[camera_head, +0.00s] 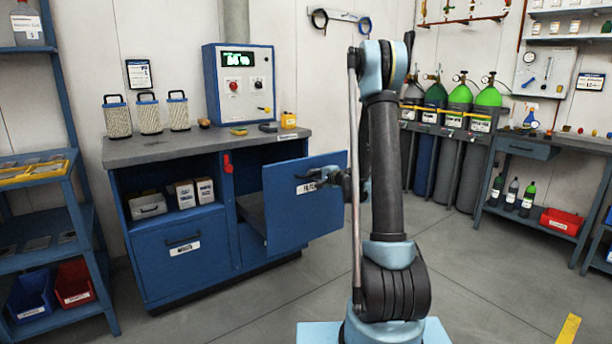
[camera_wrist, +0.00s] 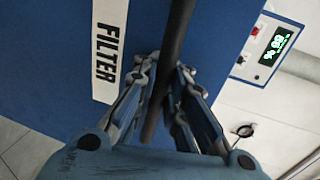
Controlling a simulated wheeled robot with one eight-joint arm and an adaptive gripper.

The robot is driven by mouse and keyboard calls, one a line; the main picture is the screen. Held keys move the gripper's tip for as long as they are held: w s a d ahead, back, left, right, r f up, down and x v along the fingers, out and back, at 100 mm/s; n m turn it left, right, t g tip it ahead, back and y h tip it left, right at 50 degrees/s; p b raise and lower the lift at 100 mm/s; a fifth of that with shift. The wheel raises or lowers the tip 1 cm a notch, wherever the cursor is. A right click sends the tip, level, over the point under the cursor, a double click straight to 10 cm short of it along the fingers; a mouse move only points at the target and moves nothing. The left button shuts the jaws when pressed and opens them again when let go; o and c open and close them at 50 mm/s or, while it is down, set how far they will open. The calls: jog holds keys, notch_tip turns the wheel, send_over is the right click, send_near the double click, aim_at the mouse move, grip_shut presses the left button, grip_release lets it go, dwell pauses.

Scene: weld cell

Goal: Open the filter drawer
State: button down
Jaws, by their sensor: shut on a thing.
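The filter drawer (camera_head: 300,215) has a blue front with a white label. The front stands well out from the blue cabinet, with a gap behind it where a grey inner surface shows. In the wrist view the drawer front (camera_wrist: 50,60) fills the left side, with a white FILTER label (camera_wrist: 107,50). My gripper (camera_head: 328,177) is at the upper right of the drawer front. In the wrist view my gripper (camera_wrist: 163,80) is shut on the dark bar handle (camera_wrist: 178,35), which runs between its fingers.
The grey worktop (camera_head: 170,148) above carries filter cartridges (camera_head: 150,114) and a control box (camera_head: 238,84). A lower drawer (camera_head: 180,258) is shut. A red lever (camera_head: 227,163) is on the cabinet front. Gas cylinders (camera_head: 458,105) stand behind at right. The floor in front is clear.

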jog(key=v, duration=0.3)
jog(key=shift+d+f, duration=0.2)
jog(key=shift+f, duration=0.1)
jog(key=c, duration=1.6)
grip_release()
jog(key=shift+a, duration=0.1)
jog(key=v, duration=1.1)
jog(key=shift+s+d, duration=0.25)
jog(key=shift+s, duration=0.05)
